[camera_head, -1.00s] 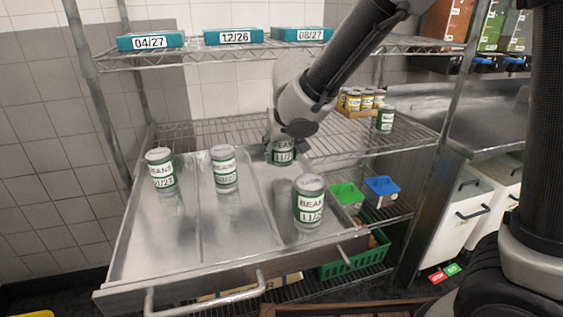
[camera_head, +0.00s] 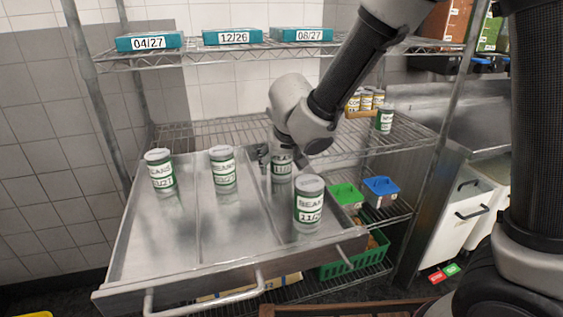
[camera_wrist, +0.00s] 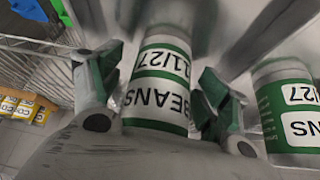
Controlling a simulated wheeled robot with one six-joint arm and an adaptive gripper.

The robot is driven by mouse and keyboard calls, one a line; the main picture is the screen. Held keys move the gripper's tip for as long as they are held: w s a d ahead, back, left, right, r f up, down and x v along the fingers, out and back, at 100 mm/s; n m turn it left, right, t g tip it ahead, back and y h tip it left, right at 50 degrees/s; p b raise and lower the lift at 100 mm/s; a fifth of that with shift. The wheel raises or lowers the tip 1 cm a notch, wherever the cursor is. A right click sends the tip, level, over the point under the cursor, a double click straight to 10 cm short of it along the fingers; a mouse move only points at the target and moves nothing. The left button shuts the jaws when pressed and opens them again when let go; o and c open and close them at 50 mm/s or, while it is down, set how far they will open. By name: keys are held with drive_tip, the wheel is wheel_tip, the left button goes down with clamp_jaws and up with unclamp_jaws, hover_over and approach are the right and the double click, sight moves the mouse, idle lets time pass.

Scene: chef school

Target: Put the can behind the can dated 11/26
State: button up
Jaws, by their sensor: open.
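A green-and-white bean can (camera_head: 281,169) stands upright towards the back of the tray's right lane. My gripper (camera_head: 279,153) is around it. In the wrist view the open fingers (camera_wrist: 158,95) are on both sides of this can (camera_wrist: 160,92), whose upside-down label reads BEANS and a date ending in 1/27. Another bean can (camera_head: 309,210), dated 11/2 with the last digit unclear, stands nearer the front in the same lane. The left lane holds a can (camera_head: 161,175) and the middle lane another (camera_head: 223,172). The gripper hides part of the back can's top.
The metal tray (camera_head: 180,255) has raised lane dividers and a front handle. Boxes marked 04/27 (camera_head: 136,41), 12/26 (camera_head: 232,36) and 08/27 (camera_head: 300,34) sit on the shelf above. A green can (camera_head: 385,121) and yellow cans stand on the rack behind.

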drive_tip(key=v, duration=1.2)
drive_tip(key=s+d+r+m+h, duration=0.1)
drive_tip(key=d+r, duration=0.1)
drive_tip(key=d, duration=0.8)
drive_tip(key=d+r+m, duration=0.1)
drive_tip(key=d+r, duration=0.1)
drive_tip(key=d, duration=0.8)
drive_tip(key=s+d+g, duration=0.1)
drive_tip(key=s+d, duration=1.2)
drive_tip(key=s, duration=0.3)
drive_tip(key=shift+s+d+g, duration=0.4)
drive_tip(key=shift+f, duration=0.1)
